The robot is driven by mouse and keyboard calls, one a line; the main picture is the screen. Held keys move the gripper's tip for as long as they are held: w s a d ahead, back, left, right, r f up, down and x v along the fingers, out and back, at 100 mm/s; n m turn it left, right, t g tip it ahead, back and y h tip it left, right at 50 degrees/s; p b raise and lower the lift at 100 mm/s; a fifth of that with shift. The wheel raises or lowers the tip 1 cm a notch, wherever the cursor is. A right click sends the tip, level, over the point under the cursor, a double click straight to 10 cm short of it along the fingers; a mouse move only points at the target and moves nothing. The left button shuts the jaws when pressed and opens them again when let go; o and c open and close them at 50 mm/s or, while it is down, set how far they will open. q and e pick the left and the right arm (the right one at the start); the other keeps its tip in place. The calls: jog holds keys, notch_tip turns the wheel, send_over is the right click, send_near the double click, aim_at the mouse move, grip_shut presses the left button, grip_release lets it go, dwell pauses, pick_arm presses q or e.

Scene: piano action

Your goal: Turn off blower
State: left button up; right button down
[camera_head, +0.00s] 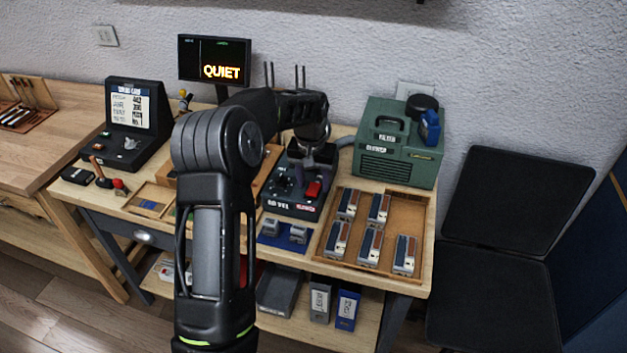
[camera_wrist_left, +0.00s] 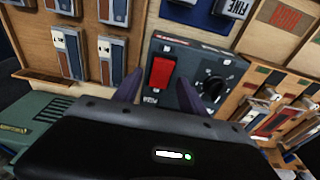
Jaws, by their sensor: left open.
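The green blower (camera_head: 398,145) stands at the back right of the bench, with its hose running left behind my arm. A dark control box (camera_head: 292,207) with a red rocker switch (camera_head: 313,189) and a knob sits left of the tray. My left gripper (camera_head: 312,158) is open and empty, just above and behind the red switch, fingers pointing down. In the left wrist view the red switch (camera_wrist_left: 161,72) lies between and just beyond the two fingertips, and the black knob (camera_wrist_left: 213,88) is to its right. Contact with the switch cannot be told. My right gripper is not in view.
A wooden tray (camera_head: 391,274) of several small blocks lies right of the box. A blue mat (camera_head: 276,243) with grey parts lies in front of it. A monitor (camera_head: 214,60) reading QUIET stands behind. A black case (camera_head: 138,117) is at left.

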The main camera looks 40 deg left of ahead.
aim_at(312, 190)
pick_arm(q)
notch_tip(312, 190, up, 8)
jog(key=s+b, duration=0.1)
jog(key=shift+d+f+b, duration=0.15)
jog(key=shift+d+b, duration=0.05)
jog(key=shift+b, duration=0.1)
jog(key=shift+s+f, duration=0.1)
dwell(0.6)
